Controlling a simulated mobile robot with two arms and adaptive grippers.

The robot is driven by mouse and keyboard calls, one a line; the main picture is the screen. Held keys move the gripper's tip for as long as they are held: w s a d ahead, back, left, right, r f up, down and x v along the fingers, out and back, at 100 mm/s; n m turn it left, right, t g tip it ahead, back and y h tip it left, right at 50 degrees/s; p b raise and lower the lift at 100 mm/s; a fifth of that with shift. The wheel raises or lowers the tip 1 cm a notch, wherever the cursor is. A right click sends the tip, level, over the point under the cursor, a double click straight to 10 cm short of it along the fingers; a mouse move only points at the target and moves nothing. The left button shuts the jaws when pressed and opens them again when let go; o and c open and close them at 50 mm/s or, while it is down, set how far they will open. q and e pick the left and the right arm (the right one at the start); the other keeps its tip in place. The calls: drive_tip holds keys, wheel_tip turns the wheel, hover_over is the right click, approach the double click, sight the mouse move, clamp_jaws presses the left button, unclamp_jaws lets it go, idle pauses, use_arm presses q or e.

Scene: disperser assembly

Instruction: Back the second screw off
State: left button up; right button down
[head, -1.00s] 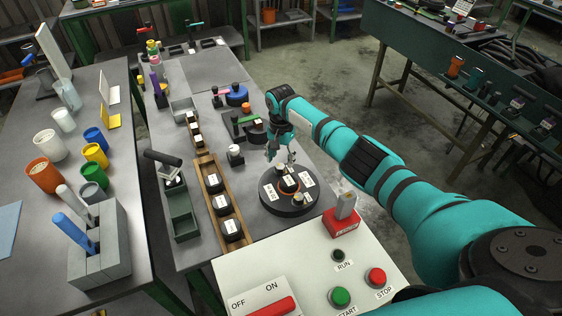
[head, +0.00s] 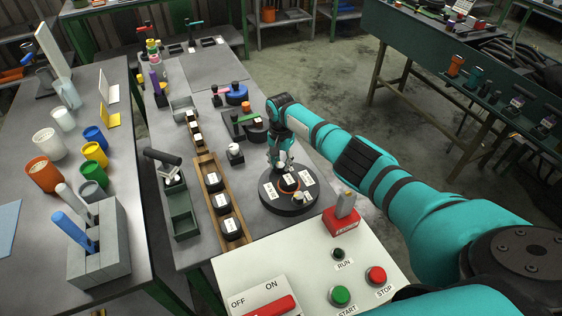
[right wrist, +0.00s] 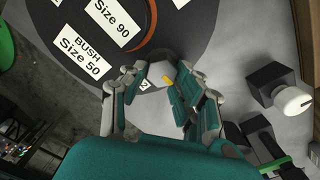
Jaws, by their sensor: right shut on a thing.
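A round black disperser plate (head: 272,203) with white size labels and an orange ring (head: 296,187) lies on the grey table. My right gripper (head: 281,167) is at the plate's far edge. In the right wrist view its two fingers (right wrist: 163,83) are shut on a pale screw head (right wrist: 160,72) with a yellow mark. A small label reading 2 (right wrist: 144,86) shows beside it. The screw's lower part is hidden. Another pale screw (head: 298,197) stands at the plate's near side, apart from the gripper. My left gripper is not in view.
A wooden rack (head: 209,182) with labelled black parts stands left of the plate. A white-topped knob block (head: 235,153) is close by; it also shows in the right wrist view (right wrist: 291,102). A control panel (head: 235,271) and red block (head: 340,222) are in front.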

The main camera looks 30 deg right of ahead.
drive_tip(key=shift+n, duration=0.3)
drive_tip(key=shift+w+n, duration=0.1)
drive_tip(key=shift+n, duration=0.8)
drive_tip(key=n, duration=0.4)
drive_tip(key=shift+a+n, duration=0.15)
drive_tip(key=shift+n, duration=0.15)
drive_tip(key=n, duration=0.3)
drive_tip(key=shift+w+a+n+b, duration=0.1)
drive_tip(key=shift+n+b, duration=0.2)
drive_tip(key=shift+a+n, duration=0.1)
drive_tip(key=shift+n, duration=1.9)
drive_tip(key=shift+r, duration=0.1)
drive_tip(key=c, duration=1)
unclamp_jaws()
